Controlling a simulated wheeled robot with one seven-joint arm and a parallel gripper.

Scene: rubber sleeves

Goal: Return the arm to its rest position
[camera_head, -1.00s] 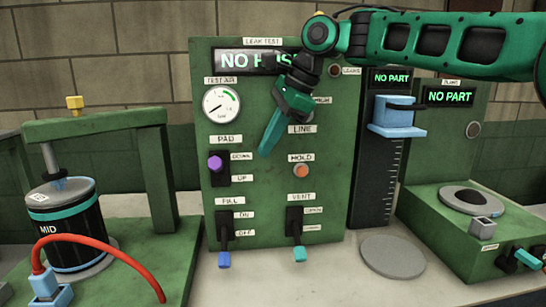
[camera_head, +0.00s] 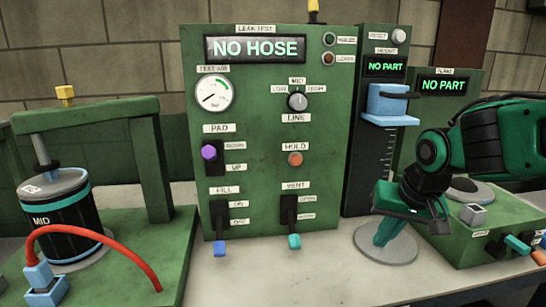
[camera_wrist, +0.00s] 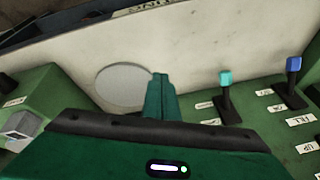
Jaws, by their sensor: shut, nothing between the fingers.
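My gripper (camera_head: 382,234) is at the right in the head view, low in front of the height gauge and over its round grey plate (camera_head: 402,250). Its green fingers point down and are shut with nothing between them. In the wrist view the closed fingers (camera_wrist: 159,98) show at the centre, with the round plate (camera_wrist: 122,86) beside them. My arm bends in from the right edge in the head view and hides part of the station at the right.
The leak test panel (camera_head: 262,140) reads NO HOSE, with fill (camera_head: 219,220) and vent (camera_head: 291,215) levers. At left, a black MID sleeve (camera_head: 62,222) stands in a green press frame (camera_head: 150,170), with a red hose (camera_head: 120,248) in front. Bare bench lies before the panel.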

